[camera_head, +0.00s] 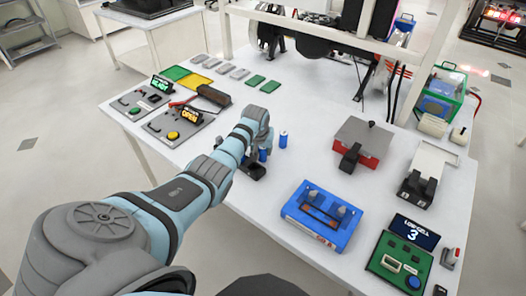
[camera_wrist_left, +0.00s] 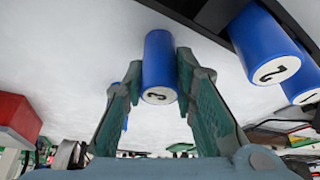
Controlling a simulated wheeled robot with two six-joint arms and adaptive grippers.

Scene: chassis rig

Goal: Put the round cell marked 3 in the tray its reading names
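In the left wrist view, a blue round cell (camera_wrist_left: 159,62) stands between the fingers of my left gripper (camera_wrist_left: 159,62). Its end label looks like a 3, turned over in this view. Both fingertips lie close against its sides. The cell also shows in the head view (camera_head: 262,155), under my left wrist. A black rack (camera_wrist_left: 205,18) beside it holds blue cells marked 2 (camera_wrist_left: 268,45) and 1 (camera_wrist_left: 306,88). Another blue cell (camera_head: 283,140) stands free on the table. A yellow tray (camera_head: 175,73) and a green tray (camera_head: 195,81) lie at the back left. My right gripper is out of view.
A screen (camera_head: 413,232) reads LOW CELL 3. Two instrument panels with lit displays, one (camera_head: 173,128) reading OPEN, stand at the left. A blue fixture (camera_head: 322,215) and a red box (camera_head: 365,145) stand to the right.

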